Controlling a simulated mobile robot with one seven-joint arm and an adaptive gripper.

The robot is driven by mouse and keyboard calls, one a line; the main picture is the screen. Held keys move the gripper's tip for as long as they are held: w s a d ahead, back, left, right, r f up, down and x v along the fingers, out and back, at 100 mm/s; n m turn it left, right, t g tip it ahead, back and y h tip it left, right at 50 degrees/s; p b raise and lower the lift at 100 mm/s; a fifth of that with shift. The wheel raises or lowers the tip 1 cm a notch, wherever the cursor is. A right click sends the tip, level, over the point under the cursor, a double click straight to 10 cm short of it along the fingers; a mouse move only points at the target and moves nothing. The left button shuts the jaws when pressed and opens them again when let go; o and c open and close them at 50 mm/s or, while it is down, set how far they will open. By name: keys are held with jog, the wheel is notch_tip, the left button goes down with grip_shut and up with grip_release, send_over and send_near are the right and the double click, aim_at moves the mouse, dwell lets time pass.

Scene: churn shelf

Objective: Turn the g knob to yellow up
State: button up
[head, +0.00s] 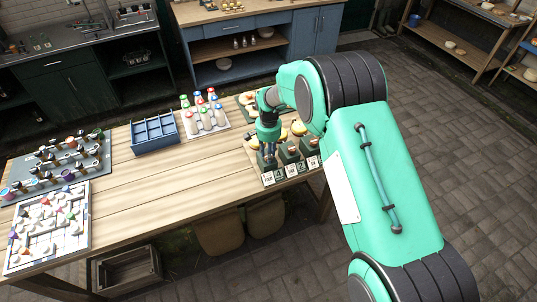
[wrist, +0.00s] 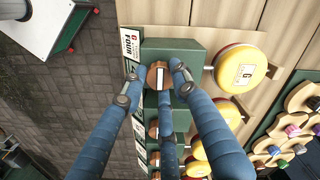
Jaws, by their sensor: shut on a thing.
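The g knob (wrist: 157,75) is a round brown knob with a white bar across it, on a dark green block (wrist: 178,48) labelled "G FOUR" (wrist: 131,46). My gripper (wrist: 152,84) has its blue fingers around the knob, shut on it. A rod runs from the block to a round disc (wrist: 243,70) with a yellow face, a red rim and a "G" tag. In the head view my gripper (head: 267,150) is over the leftmost front block; the knob is hidden there.
More green blocks (head: 289,153) with similar knobs and discs stand close beside it on the table (head: 180,193). A rack of bottles (head: 205,115), a blue divided tray (head: 155,133) and boards of small pieces (head: 50,225) lie to the left. The table's middle is clear.

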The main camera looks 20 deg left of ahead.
jog(key=o, duration=1.1)
jog(key=shift+o, duration=0.2)
jog(key=shift+r, duration=0.15)
notch_tip(320, 180, up, 12)
jog(key=shift+f, duration=0.2)
jog(key=shift+r, duration=0.15)
